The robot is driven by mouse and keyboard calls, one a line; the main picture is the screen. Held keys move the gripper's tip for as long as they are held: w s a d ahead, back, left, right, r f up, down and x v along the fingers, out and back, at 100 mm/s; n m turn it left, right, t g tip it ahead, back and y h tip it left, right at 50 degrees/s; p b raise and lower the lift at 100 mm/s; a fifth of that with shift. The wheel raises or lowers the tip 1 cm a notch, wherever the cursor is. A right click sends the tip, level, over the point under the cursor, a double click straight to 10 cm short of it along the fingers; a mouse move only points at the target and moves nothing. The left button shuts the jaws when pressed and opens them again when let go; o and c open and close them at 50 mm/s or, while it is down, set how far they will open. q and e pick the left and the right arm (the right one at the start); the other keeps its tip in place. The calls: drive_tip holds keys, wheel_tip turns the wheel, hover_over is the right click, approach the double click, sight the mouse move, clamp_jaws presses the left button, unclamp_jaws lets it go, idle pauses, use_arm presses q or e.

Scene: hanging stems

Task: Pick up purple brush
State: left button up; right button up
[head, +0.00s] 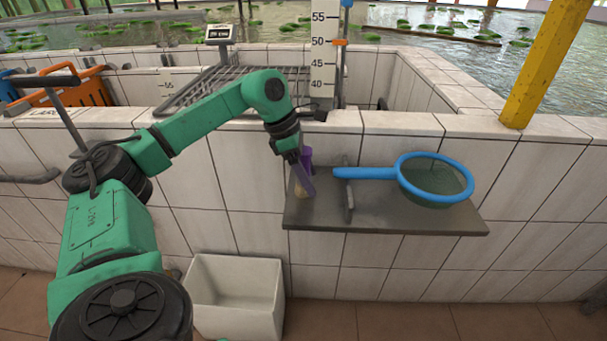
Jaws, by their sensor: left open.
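The purple brush (306,156) stands roughly upright at the left end of the grey wall shelf, its pale bristles low near the shelf top. My left gripper (299,172) comes down from above at the brush, very close to it and partly covering it. Its jaws are open. I cannot tell from this view whether the fingers touch the brush or sit on both sides of it. My right gripper is out of view.
A white bin (235,290) stands on the floor below left. The tiled pool wall rises behind, with a yellow post (545,62) at right.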

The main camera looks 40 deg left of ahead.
use_arm(q)
clamp_jaws()
drive_tip(key=shift+r, duration=0.1)
